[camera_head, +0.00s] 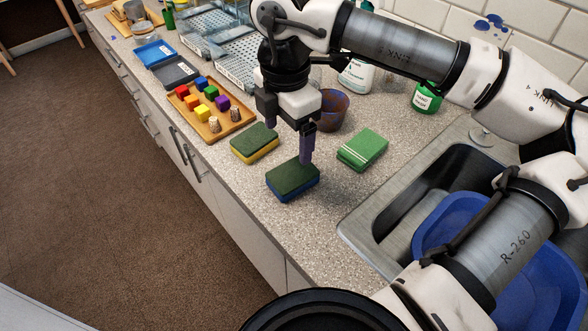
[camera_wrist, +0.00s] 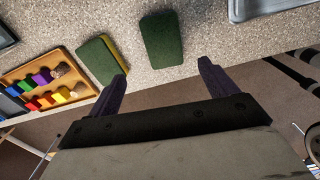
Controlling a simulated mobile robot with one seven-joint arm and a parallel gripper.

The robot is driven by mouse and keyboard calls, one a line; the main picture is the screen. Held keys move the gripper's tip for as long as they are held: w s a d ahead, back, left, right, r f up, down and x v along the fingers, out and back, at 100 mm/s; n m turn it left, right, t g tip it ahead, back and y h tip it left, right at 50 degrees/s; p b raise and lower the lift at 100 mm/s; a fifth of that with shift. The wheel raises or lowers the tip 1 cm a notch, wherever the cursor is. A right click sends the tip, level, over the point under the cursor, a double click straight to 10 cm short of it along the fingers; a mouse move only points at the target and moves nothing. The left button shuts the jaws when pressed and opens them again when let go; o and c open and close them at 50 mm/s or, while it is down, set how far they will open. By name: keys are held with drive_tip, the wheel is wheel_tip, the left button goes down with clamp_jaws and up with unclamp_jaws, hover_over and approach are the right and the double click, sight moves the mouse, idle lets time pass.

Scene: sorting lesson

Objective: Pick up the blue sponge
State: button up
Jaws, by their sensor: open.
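The blue sponge (camera_head: 292,183) lies flat on the speckled counter, with a dark green scouring top and a blue side. In the wrist view a green-topped sponge (camera_wrist: 162,39), which fits the blue one, lies just beyond the gap between the fingertips; no blue side shows there. My gripper (camera_head: 289,138) is open and empty above the counter, its purple fingers apart. In the head view its nearer finger overlaps the far edge of the blue sponge. Both fingers also show in the wrist view (camera_wrist: 164,72). Whether they touch anything is not clear.
A green-topped yellow sponge (camera_head: 254,145) lies close by on the left, and a green block with white stripes (camera_head: 362,149) on the right. A brown cup (camera_head: 331,110) stands behind my gripper. A wooden tray (camera_head: 213,134) holds coloured cubes. The sink (camera_head: 365,224) is at right.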

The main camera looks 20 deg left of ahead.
hover_over(292, 173)
drive_tip(key=f, duration=0.4)
drive_tip(key=shift+a+f+p, duration=0.2)
drive_tip(key=shift+a+p, duration=0.1)
drive_tip(key=shift+a, duration=0.1)
drive_tip(key=f+p, duration=0.1)
drive_tip(key=f, duration=0.1)
drive_tip(key=d+f+p, duration=0.1)
drive_tip(key=f, duration=0.1)
drive_tip(key=shift+f, duration=0.25)
drive_tip(key=shift+w+f, duration=0.1)
drive_tip(key=shift+f, duration=0.25)
drive_tip(key=shift+c, duration=0.5)
drive_tip(key=c, duration=1)
